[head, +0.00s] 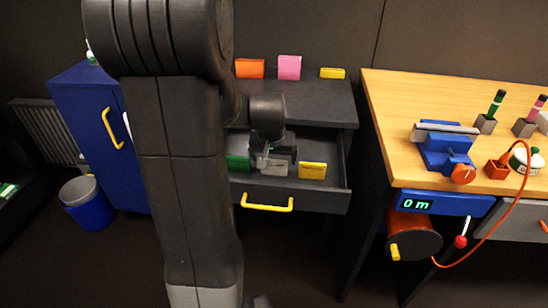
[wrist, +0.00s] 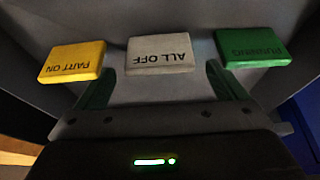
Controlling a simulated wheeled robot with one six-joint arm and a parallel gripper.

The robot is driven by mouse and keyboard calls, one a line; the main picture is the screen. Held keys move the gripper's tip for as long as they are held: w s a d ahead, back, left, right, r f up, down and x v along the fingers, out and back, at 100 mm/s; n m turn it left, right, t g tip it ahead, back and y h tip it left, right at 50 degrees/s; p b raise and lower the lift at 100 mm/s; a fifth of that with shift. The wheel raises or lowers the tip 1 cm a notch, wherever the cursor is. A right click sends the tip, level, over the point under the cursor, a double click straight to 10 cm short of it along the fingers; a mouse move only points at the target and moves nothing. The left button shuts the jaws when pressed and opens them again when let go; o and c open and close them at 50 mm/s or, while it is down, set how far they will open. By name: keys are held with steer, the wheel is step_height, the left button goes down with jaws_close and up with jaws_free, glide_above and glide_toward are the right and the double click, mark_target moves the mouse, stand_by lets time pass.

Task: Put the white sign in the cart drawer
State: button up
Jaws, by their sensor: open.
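The cart drawer (head: 326,194) is pulled open, with a yellow handle. In it are a green sign (head: 238,163) and a yellow sign (head: 312,170). The white sign (wrist: 160,53), lettered ALL OFF, sits between the yellow sign (wrist: 73,61) and the green sign (wrist: 252,47) in the wrist view. My gripper (head: 277,158) is low in the drawer, open, with its fingers on either side of the white sign. I see no firm grip on it. In the head view my gripper and arm partly hide the white sign.
Orange (head: 249,68), pink (head: 289,67) and yellow (head: 332,73) signs stand on the cart top (head: 310,100). A wooden bench (head: 390,110) with a blue vise (head: 445,150) is at the right. A blue cabinet (head: 85,110) and a bin (head: 88,205) are at the left.

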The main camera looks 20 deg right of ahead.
steer(key=p+v, duration=0.2)
steer(key=v, duration=0.9)
